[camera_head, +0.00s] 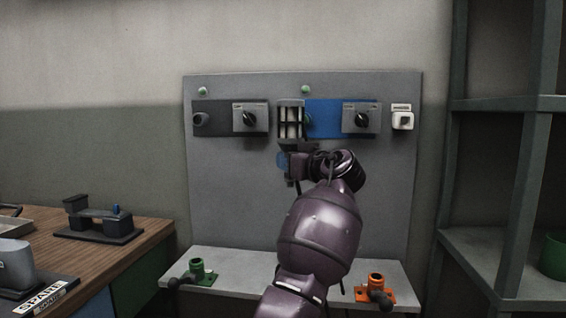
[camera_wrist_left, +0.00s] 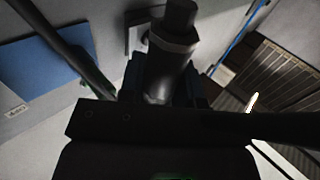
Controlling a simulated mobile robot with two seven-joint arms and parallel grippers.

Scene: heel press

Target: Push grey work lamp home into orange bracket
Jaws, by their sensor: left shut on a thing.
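The grey work lamp (camera_head: 291,121) is upright in front of the wall panel, with pale tubes in a dark frame. My left gripper (camera_head: 296,150) is shut on its lower part, well above the small shelf. In the left wrist view, a dark stem with a wider collar, seemingly part of the lamp (camera_wrist_left: 166,58), stands at the gripper (camera_wrist_left: 160,92). The orange bracket (camera_head: 376,284) is a short upright socket on a flat base on the shelf, to the right of my arm and well below the lamp. The lamp and bracket are apart. My right gripper is out of view.
A green bracket (camera_head: 198,271) stands at the shelf's left. The grey panel (camera_head: 390,200) carries dark knobs, a blue plate (camera_head: 326,116) and a white switch (camera_head: 403,117). A wooden bench (camera_head: 130,258) is at left; a grey rack (camera_head: 505,240) is at right. My arm hides the shelf's middle.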

